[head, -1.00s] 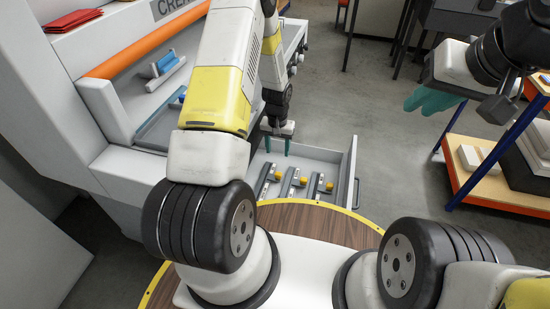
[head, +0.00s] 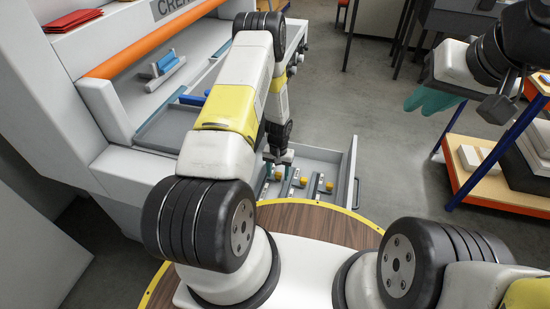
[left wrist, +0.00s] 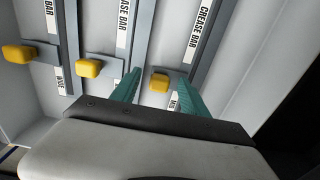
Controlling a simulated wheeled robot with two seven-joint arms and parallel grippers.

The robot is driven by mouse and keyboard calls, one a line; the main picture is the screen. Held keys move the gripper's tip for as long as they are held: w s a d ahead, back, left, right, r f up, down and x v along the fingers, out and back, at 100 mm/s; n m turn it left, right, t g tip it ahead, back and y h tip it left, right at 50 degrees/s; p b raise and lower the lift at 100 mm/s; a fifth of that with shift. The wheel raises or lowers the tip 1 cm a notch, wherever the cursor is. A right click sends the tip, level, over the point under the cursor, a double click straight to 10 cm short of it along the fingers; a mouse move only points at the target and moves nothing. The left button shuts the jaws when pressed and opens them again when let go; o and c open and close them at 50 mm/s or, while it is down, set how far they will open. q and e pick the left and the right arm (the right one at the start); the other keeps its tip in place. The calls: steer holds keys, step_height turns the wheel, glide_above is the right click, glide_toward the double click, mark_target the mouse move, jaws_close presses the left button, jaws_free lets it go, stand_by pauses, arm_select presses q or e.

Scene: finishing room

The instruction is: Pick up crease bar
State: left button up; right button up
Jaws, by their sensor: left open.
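The crease bar (left wrist: 208,42) is a flat grey bar with a white "CREASE BAR" label, lying in the open drawer (head: 330,155). Its yellow knob (left wrist: 160,83) sits between the two teal fingers of my left gripper (left wrist: 157,90) in the left wrist view. The gripper is open, and I cannot tell whether a finger touches the knob. In the head view my left gripper (head: 278,168) is down in the drawer over the leftmost bar, its fingertips partly hidden. My right gripper (head: 432,101) hangs far off at the upper right, away from the drawer.
Two similar labelled bars with yellow knobs lie beside it, the middle one (left wrist: 88,68) and the far one (left wrist: 20,54). The drawer's front panel (head: 350,170) stands to the right. The grey machine (head: 135,170) is at left; a shelf trolley (head: 480,185) stands at right.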

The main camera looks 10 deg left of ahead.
arm_select(q)
jaws_close()
